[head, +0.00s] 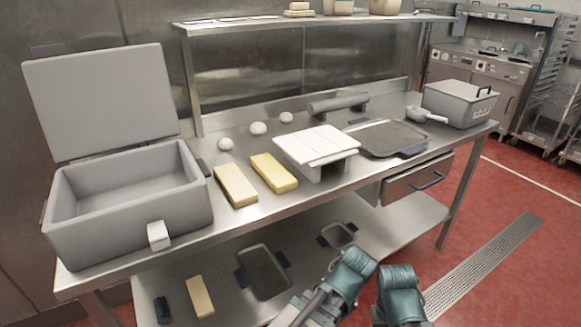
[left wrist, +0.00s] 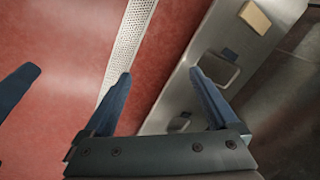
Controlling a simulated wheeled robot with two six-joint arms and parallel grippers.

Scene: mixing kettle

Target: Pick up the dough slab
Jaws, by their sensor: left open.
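Two slabs lie side by side on the steel table: a pale beige slab (head: 235,186) and a yellower slab (head: 274,172). A third tan slab (head: 200,297) lies on the lower shelf; a slab on that shelf also shows in the left wrist view (left wrist: 255,18). I cannot tell for sure which is the dough slab. My left gripper (left wrist: 160,73) is open and empty, apart from all slabs. In the head view, both my teal wrists are low in front of the table, fingers not clearly seen. A dark blue finger at the left wrist view's left edge may be my right gripper's.
A grey bin (head: 130,205) with raised lid stands at the left. White boards (head: 318,145), a tray (head: 388,138), a grey roller (head: 338,104) and a lidded box (head: 460,103) stand farther right. The lower shelf (head: 395,215) holds trays. An overhead shelf (head: 300,24) spans the back.

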